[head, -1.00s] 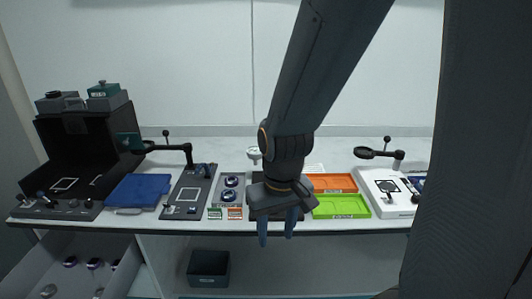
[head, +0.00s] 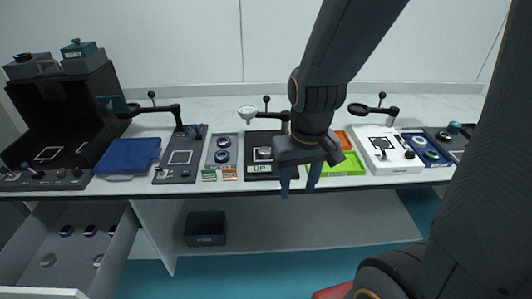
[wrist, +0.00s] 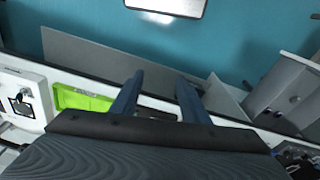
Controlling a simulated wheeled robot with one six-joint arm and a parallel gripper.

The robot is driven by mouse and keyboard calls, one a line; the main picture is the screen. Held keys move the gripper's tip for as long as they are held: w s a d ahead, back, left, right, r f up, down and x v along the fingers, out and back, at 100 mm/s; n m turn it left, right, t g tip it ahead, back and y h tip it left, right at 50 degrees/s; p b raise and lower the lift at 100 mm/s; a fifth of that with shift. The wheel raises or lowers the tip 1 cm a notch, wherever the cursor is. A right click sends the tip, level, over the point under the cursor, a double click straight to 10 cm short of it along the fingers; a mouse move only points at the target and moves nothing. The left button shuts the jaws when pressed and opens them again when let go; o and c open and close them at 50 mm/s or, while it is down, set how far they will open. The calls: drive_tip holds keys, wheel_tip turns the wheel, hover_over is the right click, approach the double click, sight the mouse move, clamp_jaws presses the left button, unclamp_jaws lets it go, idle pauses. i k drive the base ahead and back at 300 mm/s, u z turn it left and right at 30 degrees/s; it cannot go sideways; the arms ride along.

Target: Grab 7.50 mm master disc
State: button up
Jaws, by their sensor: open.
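My gripper (head: 299,186) is open and empty. It hangs fingers-down in front of the table's front edge, and its two blue fingers also show apart in the wrist view (wrist: 160,80). Several round discs lie in the open drawer (head: 28,262) at the lower left, some dark-rimmed (head: 90,231) and some silvery (head: 48,260). Two more dark-rimmed round pieces (head: 222,142) sit in a grey tray (head: 209,160) on the table. No size marking is readable, so I cannot tell which is the 7.50 mm disc. My gripper is well right of the drawer and touches no disc.
A black bin (head: 205,229) stands on the shelf below. The table carries a blue case (head: 128,156), magnifier stands, a green tray (head: 345,166), a white unit (head: 395,163) and a blue tray (head: 424,150).

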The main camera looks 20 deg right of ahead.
sight(264, 152)
drive_tip(key=u, duration=1.3)
drive_tip(key=i, duration=1.2)
drive_tip(key=z, duration=2.3)
